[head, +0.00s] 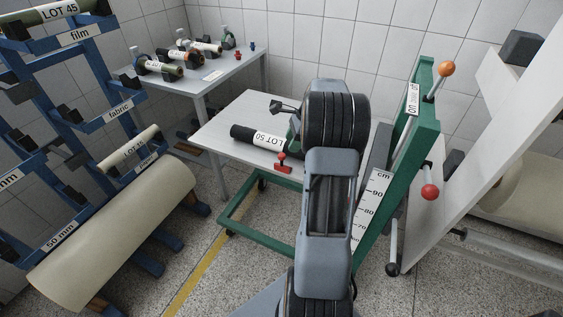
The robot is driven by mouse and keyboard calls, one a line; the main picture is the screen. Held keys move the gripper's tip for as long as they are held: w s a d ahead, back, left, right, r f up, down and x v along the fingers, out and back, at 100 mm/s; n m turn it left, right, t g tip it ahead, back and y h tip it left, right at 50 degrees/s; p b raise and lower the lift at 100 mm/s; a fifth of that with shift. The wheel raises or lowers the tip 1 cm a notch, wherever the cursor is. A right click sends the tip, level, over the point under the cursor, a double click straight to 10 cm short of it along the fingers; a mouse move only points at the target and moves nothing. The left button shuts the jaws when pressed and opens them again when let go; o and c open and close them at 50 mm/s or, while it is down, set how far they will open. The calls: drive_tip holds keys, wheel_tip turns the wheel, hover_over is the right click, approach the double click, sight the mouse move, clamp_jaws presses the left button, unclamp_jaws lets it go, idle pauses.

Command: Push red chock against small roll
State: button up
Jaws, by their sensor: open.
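The red chock (283,162) has a small upright knob and stands on the light grey tabletop (234,112), at its front edge. The small roll (243,132) is dark with a white LOT 50 label and lies behind the chock. Its right end runs toward my arm and is partly hidden. From this angle I cannot tell whether chock and roll touch. My gripper (284,108) shows as a small dark shape left of my wrist, above the table and behind the roll. It is open, with nothing visible in it, and apart from the chock.
A green frame with a cm scale (372,205) and levers with orange (447,69) and red (430,192) knobs stands at right. A blue rack (95,60) with large rolls is at left. A back table (245,63) holds several small rolls. The table's left part is clear.

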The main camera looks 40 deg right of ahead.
sight(282, 161)
drive_tip(key=x, duration=0.9)
drive_tip(key=shift+a+f, duration=0.15)
drive_tip(key=shift+f, duration=0.2)
drive_tip(key=shift+c, duration=0.5)
